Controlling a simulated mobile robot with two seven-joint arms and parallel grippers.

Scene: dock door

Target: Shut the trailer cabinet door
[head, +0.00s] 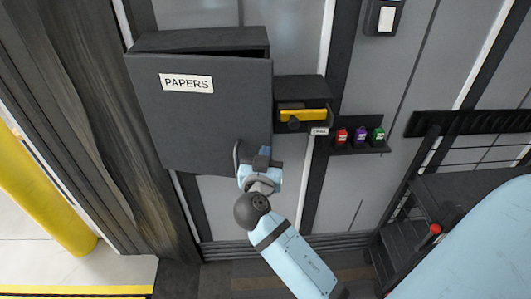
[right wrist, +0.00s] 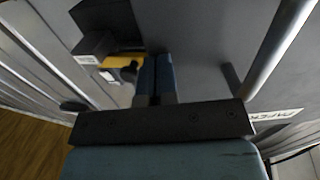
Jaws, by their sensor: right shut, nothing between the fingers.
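The trailer cabinet is a dark grey box (head: 195,40) on the wall, and its door (head: 190,115) carries a white PAPERS label. The door stands slightly ajar, with a dark gap along its top that is widest toward the right. My right gripper (head: 252,158) is at the door's lower right corner, in front of the door face. In the right wrist view its fingers (right wrist: 155,78) are shut together and empty, pointing at a grey surface, with the label at the right. I cannot tell whether they touch the door. My left gripper is not in view.
A small dark box with a yellow handle (head: 303,115) is mounted right of the door. Beside it is a shelf (head: 360,149) with red, purple and green items. A dark curtain-like strip (head: 75,110) and a yellow post (head: 40,195) are at left.

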